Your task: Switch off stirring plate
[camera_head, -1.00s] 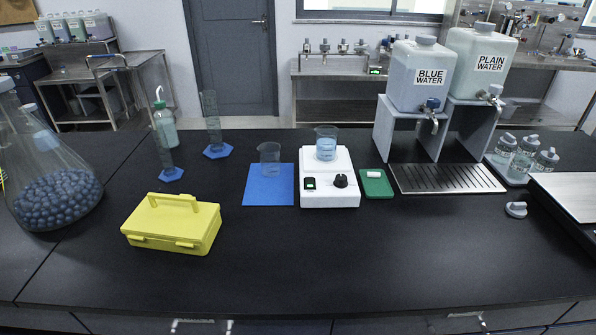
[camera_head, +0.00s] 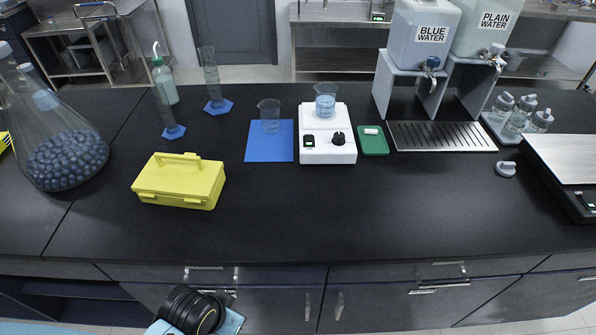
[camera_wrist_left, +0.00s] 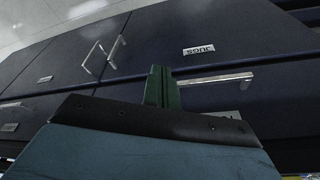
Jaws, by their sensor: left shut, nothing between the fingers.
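The white stirring plate (camera_head: 315,156) stands on the black bench near the middle in the head view. It has a dark knob (camera_head: 338,138) at its front right and a small display with green (camera_head: 308,141) at its front left. A beaker of blue liquid (camera_head: 325,104) stands on its top. My left gripper (camera_wrist_left: 162,72) shows only in the left wrist view, shut and empty, in front of the drawer fronts below the bench top. Part of my arm (camera_head: 193,311) shows low at the bottom in the head view. My right gripper is not in view.
A beaker on a blue mat (camera_head: 270,155) is left of the plate. A green tray (camera_head: 374,145) with a white stir bar is right of it. A yellow case (camera_head: 180,184) sits front left. The bench before the plate is clear. Drawer handles (camera_head: 440,288) protrude below the edge.

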